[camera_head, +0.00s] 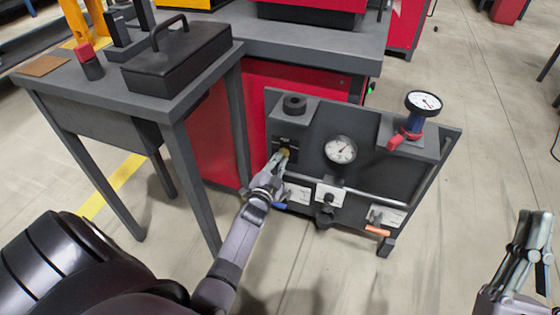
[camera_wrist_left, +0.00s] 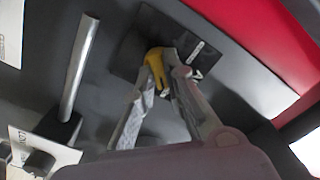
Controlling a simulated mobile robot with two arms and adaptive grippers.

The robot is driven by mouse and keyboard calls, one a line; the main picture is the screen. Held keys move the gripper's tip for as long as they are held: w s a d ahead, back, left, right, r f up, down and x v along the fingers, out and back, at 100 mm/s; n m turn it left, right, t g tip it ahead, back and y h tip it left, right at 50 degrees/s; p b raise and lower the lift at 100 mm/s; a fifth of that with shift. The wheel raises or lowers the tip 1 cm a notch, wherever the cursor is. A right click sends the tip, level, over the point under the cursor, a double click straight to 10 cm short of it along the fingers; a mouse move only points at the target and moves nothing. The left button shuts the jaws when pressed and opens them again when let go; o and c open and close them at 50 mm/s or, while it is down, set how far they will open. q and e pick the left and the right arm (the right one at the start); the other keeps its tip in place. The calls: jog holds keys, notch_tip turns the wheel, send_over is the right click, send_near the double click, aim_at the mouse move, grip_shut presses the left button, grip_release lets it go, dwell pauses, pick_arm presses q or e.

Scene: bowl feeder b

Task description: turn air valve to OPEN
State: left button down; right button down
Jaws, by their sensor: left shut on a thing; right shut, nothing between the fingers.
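The air valve shows as a yellow handle (camera_wrist_left: 156,62) on a black plate (camera_wrist_left: 160,40) in the left wrist view. In the head view the yellow handle (camera_head: 286,152) is small and partly hidden by my gripper, at the left side of the dark upright panel (camera_head: 375,165). My left gripper (camera_head: 279,160) is at the handle and shut on it; its fingers also show in the left wrist view (camera_wrist_left: 160,82). The label on the plate is too blurred to read. My right gripper (camera_head: 535,225) is shut and empty at the far right, away from the panel.
The panel carries a round gauge (camera_head: 341,149), a blue-and-red device with a dial (camera_head: 423,102), a horizontal pipe (camera_head: 370,194), a blue handle (camera_head: 280,206) and an orange handle (camera_head: 377,231). A grey table (camera_head: 200,92) with a black case (camera_head: 177,57) stands left.

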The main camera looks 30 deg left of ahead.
pick_arm(q)
jog(key=c, duration=1.6)
grip_release()
jog(key=shift+c, duration=0.2)
jog(key=v, duration=1.2)
